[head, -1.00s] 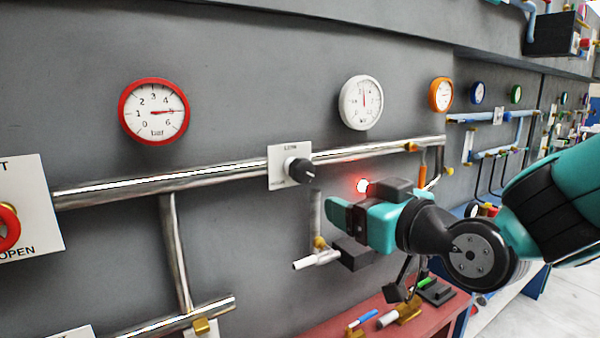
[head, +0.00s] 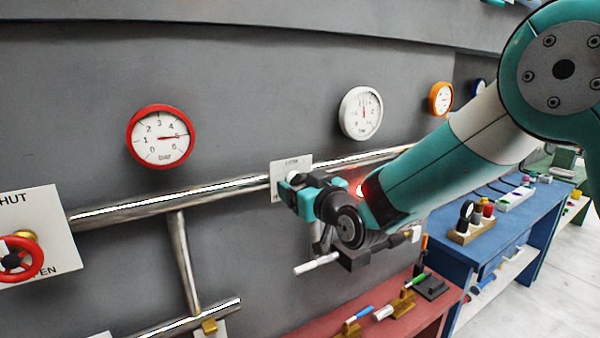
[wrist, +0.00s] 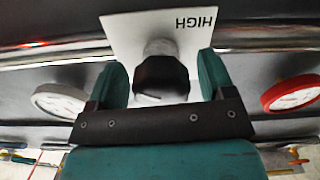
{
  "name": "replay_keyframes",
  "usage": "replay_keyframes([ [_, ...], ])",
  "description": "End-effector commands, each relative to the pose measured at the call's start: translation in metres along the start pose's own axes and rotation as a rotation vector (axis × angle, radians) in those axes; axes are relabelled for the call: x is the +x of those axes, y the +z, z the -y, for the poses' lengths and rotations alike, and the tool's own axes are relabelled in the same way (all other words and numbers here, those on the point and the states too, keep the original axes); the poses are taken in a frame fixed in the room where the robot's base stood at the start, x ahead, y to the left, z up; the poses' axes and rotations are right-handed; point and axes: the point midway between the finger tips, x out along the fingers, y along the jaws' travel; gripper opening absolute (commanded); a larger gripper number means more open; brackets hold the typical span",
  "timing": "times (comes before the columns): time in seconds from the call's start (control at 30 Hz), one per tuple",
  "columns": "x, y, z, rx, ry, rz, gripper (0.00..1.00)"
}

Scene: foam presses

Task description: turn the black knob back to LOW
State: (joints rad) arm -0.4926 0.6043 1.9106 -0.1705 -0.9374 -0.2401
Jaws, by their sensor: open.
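The black knob (wrist: 160,78) shows in the wrist view on its white label plate (wrist: 128,28), which reads HIGH upside down there. In the head view my gripper hides the knob, and only part of the plate (head: 291,163) shows above it. My gripper (wrist: 160,84) is open, with one teal finger on each side of the knob. I cannot tell whether the fingers touch it. In the head view my gripper (head: 298,193) is right in front of the plate. The knob's pointer direction cannot be made out.
A chrome pipe (head: 230,187) runs along the grey wall behind the plate. A red gauge (head: 160,136) and a white gauge (head: 361,113) hang above. A red handwheel (head: 20,258) is at far left.

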Motion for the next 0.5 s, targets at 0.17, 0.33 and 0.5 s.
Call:
replay_keyframes([
  [0.17, 0.0099, 0.0002, 0.0005, 0.0, -0.001, 0.001, 0.76],
  [0.33, 0.0107, 0.0006, 0.0006, 0.0, -0.001, 0.0, 0.76],
  [0.5, 0.0105, 0.0005, 0.0007, 0.0, -0.001, 0.0, 0.55],
])
